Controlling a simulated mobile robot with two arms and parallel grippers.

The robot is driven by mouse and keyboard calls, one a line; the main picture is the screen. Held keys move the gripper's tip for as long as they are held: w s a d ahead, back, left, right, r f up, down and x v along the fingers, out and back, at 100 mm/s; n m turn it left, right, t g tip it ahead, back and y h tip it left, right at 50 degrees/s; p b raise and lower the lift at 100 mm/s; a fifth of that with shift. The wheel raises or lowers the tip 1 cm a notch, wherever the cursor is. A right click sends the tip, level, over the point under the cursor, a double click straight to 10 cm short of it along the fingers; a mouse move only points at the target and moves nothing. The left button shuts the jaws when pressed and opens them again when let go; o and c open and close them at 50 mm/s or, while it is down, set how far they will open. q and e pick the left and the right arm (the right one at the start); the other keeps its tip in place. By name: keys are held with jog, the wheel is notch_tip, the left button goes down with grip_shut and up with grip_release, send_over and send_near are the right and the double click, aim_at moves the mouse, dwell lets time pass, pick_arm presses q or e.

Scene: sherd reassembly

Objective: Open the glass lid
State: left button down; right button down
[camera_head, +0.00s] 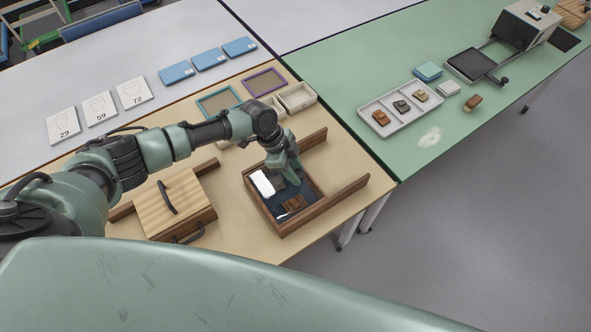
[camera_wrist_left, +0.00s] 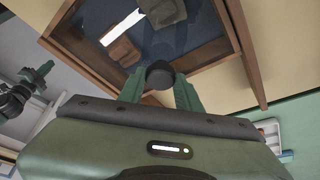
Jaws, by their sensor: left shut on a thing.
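The glass lid (camera_head: 265,203) lies within a wooden-framed box (camera_head: 290,228) on the beige table, with a bright white reflection on the glass. Brown pieces (camera_head: 294,202) show through it. In the left wrist view the glass (camera_wrist_left: 195,35) is dark and reflective, inside a brown frame (camera_wrist_left: 238,25). My left gripper (camera_head: 287,180) is over the lid, pointing down. In the left wrist view its green fingers (camera_wrist_left: 160,88) are shut on a round dark knob (camera_wrist_left: 160,73). I cannot tell whether the lid is raised at all. My right gripper is not in view.
A light wooden box lid with a dark handle (camera_head: 172,203) stands left of the glass-lidded box. Behind are white bins (camera_head: 297,97) and teal and purple frames (camera_head: 264,82). A tray of sherds (camera_head: 385,124) sits on the green table. Numbered cards (camera_head: 62,124) lie far left.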

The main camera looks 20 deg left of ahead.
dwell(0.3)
pick_arm(q)
jog(key=w+d+b, duration=0.2)
jog(key=w+b, duration=0.1)
jog(key=w+d+b, duration=0.2)
jog(key=b, duration=0.1)
jog(key=w+d+b, duration=0.2)
jog(key=w+b, duration=0.1)
jog(key=shift+w+d+f, duration=0.3)
jog(key=shift+d+f, duration=0.05)
jog(key=shift+w+d+r+b, duration=0.2)
jog(key=shift+w+b, duration=0.1)
jog(key=shift+b, duration=0.1)
jog(key=shift+w+d+r, duration=0.1)
jog(key=shift+r, duration=0.1)
jog(key=c, duration=1)
grip_release()
jog(key=shift+r, duration=0.1)
